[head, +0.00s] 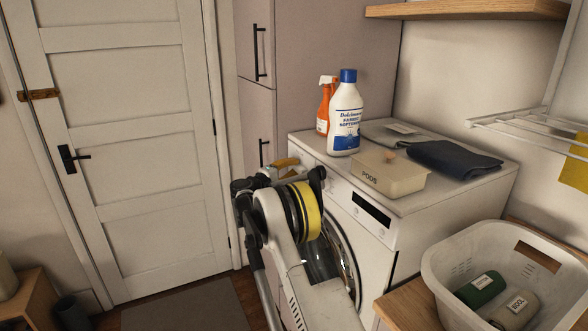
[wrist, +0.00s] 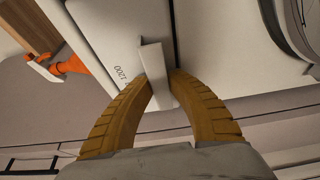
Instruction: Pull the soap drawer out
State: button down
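The soap drawer (wrist: 115,40) shows in the wrist view as a white front panel with small print reading 1200, and a pale handle (wrist: 152,62) stands out from it. My gripper (wrist: 160,78) has its two ribbed yellow-brown fingers on either side of this handle, with the tips appearing to press against it. In the head view my gripper (head: 287,163) is at the upper left front of the white washing machine (head: 385,240). My arm hides most of the drawer there, and I cannot tell whether the drawer is pulled out.
On the machine top stand a softener bottle (head: 346,120), an orange spray bottle (head: 324,105), a PODS box (head: 388,176) and folded dark cloth (head: 453,160). A white laundry basket (head: 450,262) is at the right. Tall cabinet doors (head: 256,120) stand behind my gripper.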

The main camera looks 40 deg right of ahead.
jog(key=shift+a+f, duration=0.1)
jog(key=shift+a, duration=0.05)
jog(key=w+a, duration=0.4)
jog(key=a, duration=1.3)
jog(key=shift+a+f, duration=0.1)
jog(key=c, duration=1.3)
grip_release()
jog(key=shift+w, duration=0.1)
jog(key=shift+c, duration=0.2)
jog(key=s+a, duration=0.2)
jog(key=a, duration=0.9)
jog(key=shift+a, duration=0.4)
